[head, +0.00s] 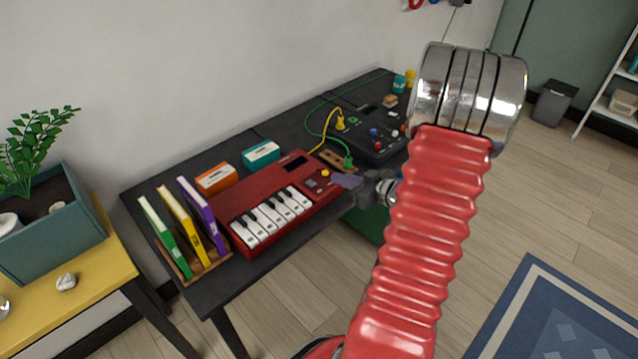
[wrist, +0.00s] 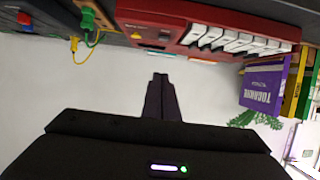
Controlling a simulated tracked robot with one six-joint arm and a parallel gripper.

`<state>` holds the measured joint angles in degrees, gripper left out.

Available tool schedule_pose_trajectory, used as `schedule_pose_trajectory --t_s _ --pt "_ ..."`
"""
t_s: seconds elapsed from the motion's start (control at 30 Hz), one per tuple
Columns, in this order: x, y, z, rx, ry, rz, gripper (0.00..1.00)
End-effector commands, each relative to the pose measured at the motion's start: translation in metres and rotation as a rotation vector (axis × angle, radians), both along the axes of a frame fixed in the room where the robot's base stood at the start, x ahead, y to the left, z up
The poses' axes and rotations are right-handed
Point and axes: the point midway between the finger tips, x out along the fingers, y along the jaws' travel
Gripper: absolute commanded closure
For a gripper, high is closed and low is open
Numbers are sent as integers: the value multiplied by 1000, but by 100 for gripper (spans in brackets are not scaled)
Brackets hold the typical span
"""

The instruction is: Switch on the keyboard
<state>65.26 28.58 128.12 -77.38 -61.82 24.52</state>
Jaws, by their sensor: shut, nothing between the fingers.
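The red keyboard (head: 248,192) lies on the dark table, its white and black keys facing the front. A yellow knob (head: 326,173), a small dark display (head: 295,163) and small buttons are at its right end. My gripper (head: 340,180) is shut and empty, its tips close to that right end. I cannot tell whether they touch it. In the wrist view, which is upside down, the keyboard (wrist: 172,20) spans the top and the shut gripper (wrist: 160,76) points up towards it, with a gap in the picture. No lit display is clearly visible.
The dark table (head: 215,290) also holds upright books (head: 188,230) left of the keyboard, orange (head: 216,179) and teal (head: 261,154) boxes behind it, and a black control box (head: 372,148) with yellow and green cables to its right. Floor is open at right.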

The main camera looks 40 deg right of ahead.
Motion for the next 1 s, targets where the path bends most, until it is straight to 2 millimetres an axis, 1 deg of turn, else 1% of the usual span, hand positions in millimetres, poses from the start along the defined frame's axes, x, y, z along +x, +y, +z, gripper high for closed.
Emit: schedule_pose_trajectory --t_s 0.27,0.47,1.0 --pt "2 0 0 -1 1 -1 100" --pt "16 1 -6 -1 2 1 100" --pt "91 4 -35 -2 2 2 100"
